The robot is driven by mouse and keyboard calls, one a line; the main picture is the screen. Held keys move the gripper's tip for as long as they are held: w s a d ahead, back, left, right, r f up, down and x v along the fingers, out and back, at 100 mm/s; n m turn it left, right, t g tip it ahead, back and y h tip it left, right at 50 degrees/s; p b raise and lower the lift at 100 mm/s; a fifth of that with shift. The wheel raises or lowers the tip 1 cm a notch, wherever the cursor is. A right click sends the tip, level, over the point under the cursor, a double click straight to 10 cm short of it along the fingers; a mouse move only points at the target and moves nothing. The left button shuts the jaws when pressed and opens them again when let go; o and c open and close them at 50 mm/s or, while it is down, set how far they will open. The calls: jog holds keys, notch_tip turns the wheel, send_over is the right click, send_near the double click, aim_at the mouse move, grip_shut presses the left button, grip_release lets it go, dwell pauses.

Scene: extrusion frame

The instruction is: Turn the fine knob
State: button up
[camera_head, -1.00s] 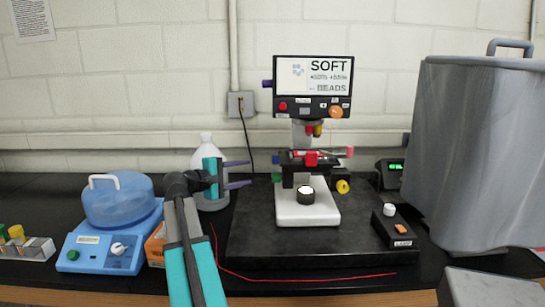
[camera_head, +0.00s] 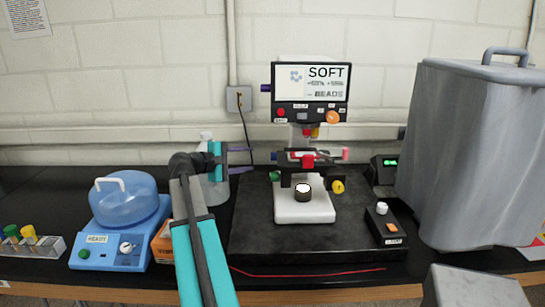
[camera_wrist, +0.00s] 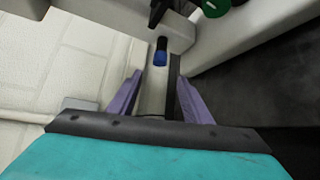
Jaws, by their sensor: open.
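A microscope stands on a black slab, with a white base (camera_head: 304,212) and a screen (camera_head: 311,90) reading "SOFT" and "BEADS". It has several coloured knobs: a green knob (camera_head: 275,177) and a small blue knob (camera_head: 274,156) on its left side, and a yellow knob (camera_head: 338,187) on its right. I cannot read which one is the fine knob. My gripper (camera_head: 251,159) is open and empty, left of the microscope, its purple fingers pointing at it. In the wrist view the blue knob (camera_wrist: 161,55) lies ahead between my fingers, apart from them, and the green knob (camera_wrist: 236,3) is at the top right.
A clear bottle (camera_head: 214,187) stands behind my gripper. A blue centrifuge-like device (camera_head: 117,246) is at the left. A black lamp box (camera_head: 386,232) and a large grey covered shape (camera_head: 470,155) are at the right. A red wire (camera_head: 310,273) lies at the front.

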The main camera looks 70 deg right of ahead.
aim_at(273, 156)
jog(key=shift+d, duration=0.1)
jog(key=p+x, duration=0.3)
jog(key=x, duration=1)
jog(key=shift+s+d, duration=0.15)
jog(key=shift+d, duration=0.2)
jog(key=c, duration=1.1)
jog(key=shift+o, duration=0.2)
jog(key=shift+p, duration=0.45)
jog(key=shift+r, duration=0.1)
jog(key=shift+n+y+p, duration=0.3)
jog(key=shift+p, duration=0.2)
